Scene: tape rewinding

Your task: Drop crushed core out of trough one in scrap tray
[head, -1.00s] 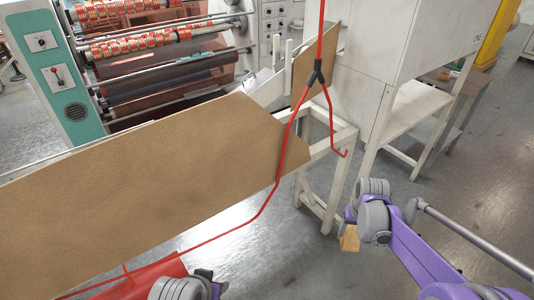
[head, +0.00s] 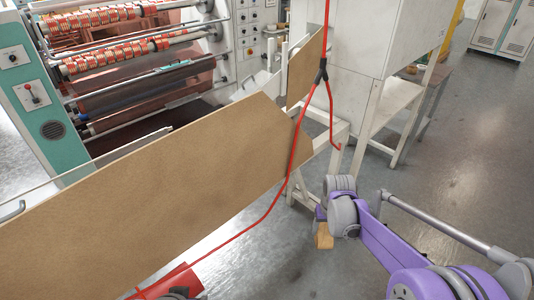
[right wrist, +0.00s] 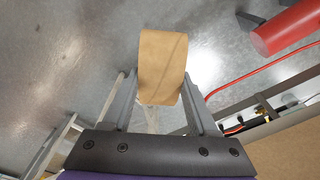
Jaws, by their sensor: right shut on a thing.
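A crushed brown cardboard core (right wrist: 162,65) is held between the two fingers of my right gripper (right wrist: 160,95), in the right wrist view. In the head view the core (head: 324,236) hangs below my right wrist, over open grey floor, and the right gripper's fingers are mostly hidden by the wrist. Only a small dark part of my left arm shows at the bottom edge of the head view, and its gripper is not seen. I cannot make out a scrap tray in either view.
A large tan board (head: 140,220) stretches across the left and middle. A red hooked line (head: 275,205) crosses it. A red cylinder (right wrist: 285,27) shows in the right wrist view. A white frame stand (head: 335,130) is behind the core. Grey floor (head: 450,140) is clear to the right.

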